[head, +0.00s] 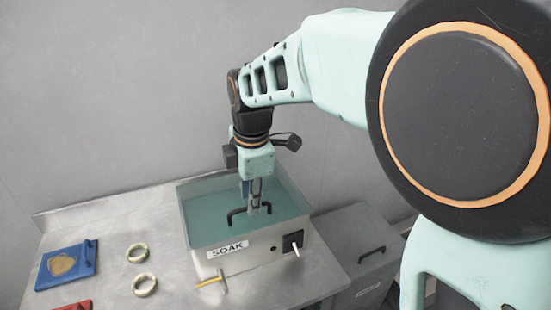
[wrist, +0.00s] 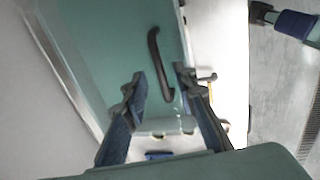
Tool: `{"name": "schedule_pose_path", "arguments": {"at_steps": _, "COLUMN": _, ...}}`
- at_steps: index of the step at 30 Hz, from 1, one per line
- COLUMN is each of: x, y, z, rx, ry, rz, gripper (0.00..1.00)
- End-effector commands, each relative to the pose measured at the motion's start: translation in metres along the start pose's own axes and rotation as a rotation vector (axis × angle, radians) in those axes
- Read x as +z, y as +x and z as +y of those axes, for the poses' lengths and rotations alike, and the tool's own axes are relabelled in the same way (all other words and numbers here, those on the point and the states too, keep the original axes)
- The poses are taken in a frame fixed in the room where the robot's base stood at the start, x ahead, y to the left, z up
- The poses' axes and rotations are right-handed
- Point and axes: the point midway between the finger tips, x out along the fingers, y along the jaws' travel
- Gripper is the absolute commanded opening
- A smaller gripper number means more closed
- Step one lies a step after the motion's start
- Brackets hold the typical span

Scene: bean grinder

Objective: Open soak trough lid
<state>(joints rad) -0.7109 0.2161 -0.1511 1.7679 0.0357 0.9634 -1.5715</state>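The soak trough (head: 208,258) is a pale box labelled SOAK on the metal counter. Its teal, see-through lid (head: 205,215) lies flat and closed on top, and also shows in the wrist view (wrist: 110,45). A black bar handle (head: 236,214) stands on the lid; in the wrist view the handle (wrist: 153,48) runs lengthwise. My gripper (head: 256,200) points down over the lid at the handle. In the wrist view its open fingers (wrist: 160,82) lie on either side of the handle's near end. I cannot tell whether either finger touches it.
A black switch plate (head: 292,241) is on the trough's front. A yellow-handled tool (head: 209,283) lies before it. Two pale rings (head: 145,286) and a blue board (head: 66,262) lie to the left, with a red item (head: 76,305) below. A grey bin (head: 345,232) stands right.

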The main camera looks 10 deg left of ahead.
Motion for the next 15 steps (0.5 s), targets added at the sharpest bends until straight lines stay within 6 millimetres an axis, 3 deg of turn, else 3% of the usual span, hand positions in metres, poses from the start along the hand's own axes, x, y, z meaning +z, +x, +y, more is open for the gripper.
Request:
{"name": "schedule_pose_path", "arguments": {"at_steps": 4, "x": -0.0002, "y": 0.0109, "z": -0.0006, "rx": -0.001, "ry": 0.000, "rz": 0.000, "gripper": 0.26}}
{"name": "schedule_pose_path", "arguments": {"at_steps": 13, "x": 0.0000, "y": 0.0127, "z": -0.0004, "rx": 0.000, "ry": 0.000, "rz": 0.000, "gripper": 0.26}}
{"name": "schedule_pose_path", "arguments": {"at_steps": 15, "x": 0.0000, "y": 0.0126, "z": -0.0004, "rx": 0.000, "ry": 0.000, "rz": 0.000, "gripper": 0.18}}
